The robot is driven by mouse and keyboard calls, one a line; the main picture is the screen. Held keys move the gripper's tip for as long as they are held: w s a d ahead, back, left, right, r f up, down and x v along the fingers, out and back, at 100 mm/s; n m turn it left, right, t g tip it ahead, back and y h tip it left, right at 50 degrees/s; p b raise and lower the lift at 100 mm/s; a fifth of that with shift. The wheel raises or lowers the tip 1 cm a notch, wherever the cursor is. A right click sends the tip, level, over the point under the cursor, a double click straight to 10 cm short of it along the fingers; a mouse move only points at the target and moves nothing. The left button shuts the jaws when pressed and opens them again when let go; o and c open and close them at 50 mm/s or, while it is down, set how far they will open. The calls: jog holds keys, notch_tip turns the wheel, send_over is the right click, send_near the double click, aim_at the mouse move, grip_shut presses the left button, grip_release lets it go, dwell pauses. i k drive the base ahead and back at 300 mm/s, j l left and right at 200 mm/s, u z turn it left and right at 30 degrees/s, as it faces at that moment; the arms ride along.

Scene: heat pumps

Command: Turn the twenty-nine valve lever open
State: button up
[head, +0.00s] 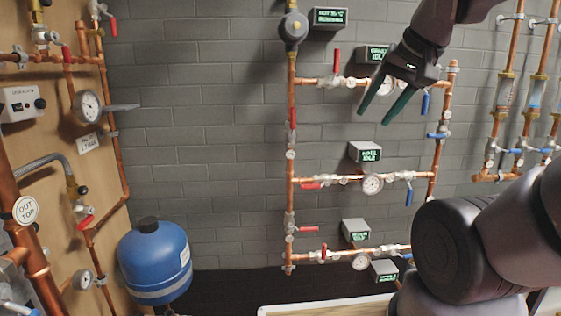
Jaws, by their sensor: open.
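My gripper (375,116) is in the upper right of the head view, in front of the top pipe row. Its two dark green fingers point down and left, apart, with nothing between them. Several valve levers show on copper pipes; no number twenty-nine is readable, so I cannot tell which is the named one. On the wall rack, a red lever (336,58) stands upright left of the gripper, and a blue lever (425,102) hangs to its right. Lower, a red lever (310,186) lies along the middle pipe, and a blue lever (408,195) hangs down.
Grey display boxes (364,152) sit above the rack pipes. My arm covers the lower right. Bare brick wall lies left of the rack.

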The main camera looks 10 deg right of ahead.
aim_at(447, 134)
jog(key=i+l+z, duration=0.1)
jog(key=i+z, duration=0.55)
jog(key=i, duration=0.25)
